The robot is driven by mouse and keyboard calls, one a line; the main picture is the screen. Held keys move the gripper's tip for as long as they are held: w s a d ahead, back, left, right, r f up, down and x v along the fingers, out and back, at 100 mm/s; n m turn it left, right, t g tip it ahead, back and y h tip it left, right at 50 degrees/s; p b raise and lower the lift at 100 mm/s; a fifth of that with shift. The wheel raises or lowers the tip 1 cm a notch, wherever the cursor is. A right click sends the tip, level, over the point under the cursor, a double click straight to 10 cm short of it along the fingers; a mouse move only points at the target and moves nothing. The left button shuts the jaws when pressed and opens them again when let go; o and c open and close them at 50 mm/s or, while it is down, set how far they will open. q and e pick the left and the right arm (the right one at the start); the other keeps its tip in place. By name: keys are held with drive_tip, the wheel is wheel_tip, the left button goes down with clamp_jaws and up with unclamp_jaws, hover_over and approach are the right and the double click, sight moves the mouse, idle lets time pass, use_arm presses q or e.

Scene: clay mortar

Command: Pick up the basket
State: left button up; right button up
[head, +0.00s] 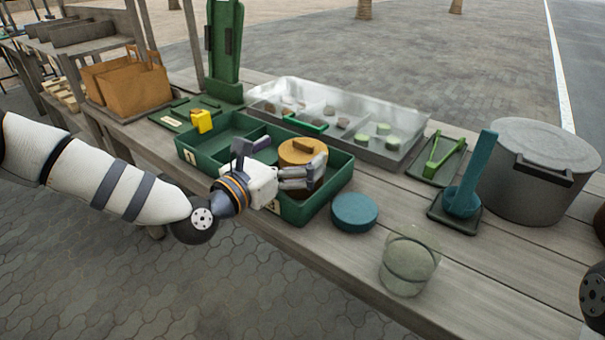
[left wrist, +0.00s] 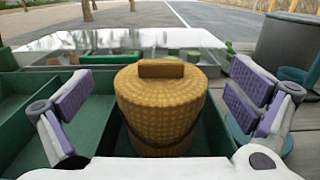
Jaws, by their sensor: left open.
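The basket (head: 299,150) is a round tan woven container with a flat lid and a brown block handle. It stands upright in the right compartment of the green divided tray (head: 347,173). In the left wrist view the basket (left wrist: 161,105) is centred between the fingers. My left gripper (head: 308,172) is open at the near side of the basket, with one finger pad (left wrist: 72,97) to its left and the other (left wrist: 258,97) to its right. Gaps show between the pads and the basket. The basket's base is partly hidden. My right gripper is not in view.
A blue round container (head: 354,211) and a clear jar (head: 409,262) stand on the table right of the tray. A clear bin (head: 352,120) lies behind. A grey pot (head: 532,170) and teal tool (head: 463,188) stand further right. A yellow block (head: 202,121) is at the left.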

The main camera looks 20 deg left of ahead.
sight(301, 144)
use_arm(q)
drive_tip(key=x, duration=0.3)
drive_tip(key=shift+w+d+r, duration=0.1)
drive_tip(key=shift+w+d, duration=0.1)
drive_tip(key=shift+w, duration=0.1)
drive_tip(key=c, duration=2)
drive_tip(key=shift+r, duration=0.1)
